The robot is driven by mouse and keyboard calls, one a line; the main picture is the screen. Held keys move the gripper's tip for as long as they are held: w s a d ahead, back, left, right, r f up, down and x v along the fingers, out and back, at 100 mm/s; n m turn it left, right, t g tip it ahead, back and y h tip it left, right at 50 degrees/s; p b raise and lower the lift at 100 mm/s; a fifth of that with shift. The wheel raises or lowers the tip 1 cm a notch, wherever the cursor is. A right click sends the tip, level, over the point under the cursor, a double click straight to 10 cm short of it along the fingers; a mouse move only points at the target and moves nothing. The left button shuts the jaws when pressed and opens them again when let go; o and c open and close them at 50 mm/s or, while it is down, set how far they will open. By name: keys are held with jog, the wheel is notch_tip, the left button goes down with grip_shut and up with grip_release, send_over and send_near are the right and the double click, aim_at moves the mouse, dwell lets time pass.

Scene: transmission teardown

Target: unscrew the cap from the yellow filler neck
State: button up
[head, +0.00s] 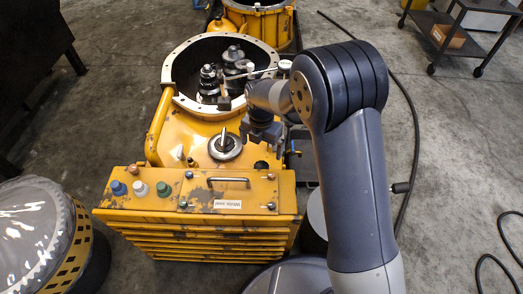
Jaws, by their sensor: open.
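A slanting yellow tube (157,124), which looks like the filler neck, runs up the left side of the yellow transmission housing (185,135). I cannot make out a separate cap at its upper end. A dark green cap-like part (261,165) sits on the right of the housing top, behind the front box. My gripper (258,142) hangs above the right part of the housing, just behind that dark green part and well to the right of the tube. It is open. Its fingertips are small and partly hidden, and I see nothing held between them.
The round housing opening (178,92) holds dark gear stacks (209,82). A metal spindle (224,140) stands in front of it. The yellow front box (200,225) carries blue, white and green caps. A clear-domed part stands at left, and a black cable (415,130) lies on the right floor.

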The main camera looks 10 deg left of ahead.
aim_at(261, 166)
jog(key=shift+m, duration=0.3)
notch_tip(261, 166, down, 10)
jog(key=b, duration=0.7)
jog(key=shift+f, duration=0.25)
jog(key=shift+c, duration=0.3)
jog(key=c, duration=1.8)
jog(key=shift+c, duration=0.6)
jog(key=n, duration=0.5)
jog(key=shift+p, duration=0.3)
